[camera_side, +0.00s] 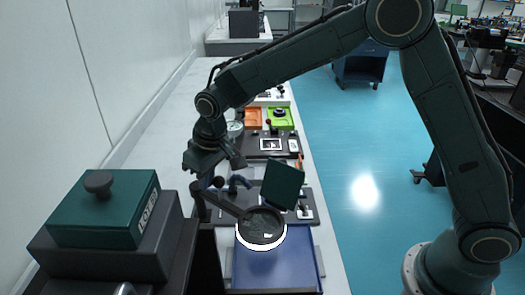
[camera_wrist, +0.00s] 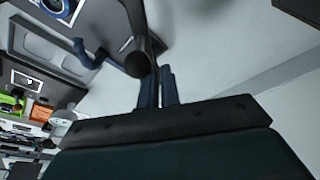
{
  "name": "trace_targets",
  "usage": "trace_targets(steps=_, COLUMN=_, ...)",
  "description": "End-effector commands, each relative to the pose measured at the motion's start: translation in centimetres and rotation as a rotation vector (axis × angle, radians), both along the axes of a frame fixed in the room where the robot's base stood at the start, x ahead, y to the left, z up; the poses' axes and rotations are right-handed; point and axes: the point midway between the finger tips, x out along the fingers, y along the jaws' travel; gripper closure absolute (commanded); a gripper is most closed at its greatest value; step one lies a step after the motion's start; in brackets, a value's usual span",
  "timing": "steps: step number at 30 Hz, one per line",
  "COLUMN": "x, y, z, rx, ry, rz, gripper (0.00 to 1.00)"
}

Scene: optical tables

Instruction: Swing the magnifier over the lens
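The magnifier (camera_side: 262,226) is a round dark-rimmed glass with a bright white edge below it. A blue ring on a white square (camera_wrist: 57,6) may be the lens; I cannot be sure.
A dark green square plate (camera_side: 283,184) stands behind the magnifier. A blue mat (camera_side: 300,265) lies at the near end of the bench. A green-topped box (camera_side: 103,210) stands at left. Orange (camera_side: 252,118) and green (camera_side: 280,122) trays lie farther back. Open floor is at right.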

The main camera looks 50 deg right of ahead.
Motion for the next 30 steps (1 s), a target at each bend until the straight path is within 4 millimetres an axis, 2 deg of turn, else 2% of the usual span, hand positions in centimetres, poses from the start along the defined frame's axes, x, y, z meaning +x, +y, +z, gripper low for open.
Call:
trace_targets(steps=1, x=-1.06, y=-0.02, z=-0.61, rx=-0.010, ry=0.037, rz=0.005, gripper=1.00)
trace_targets(steps=30, x=-0.17, y=0.69, z=-0.90, rx=-0.014, ry=0.040, rz=0.004, gripper=1.00)
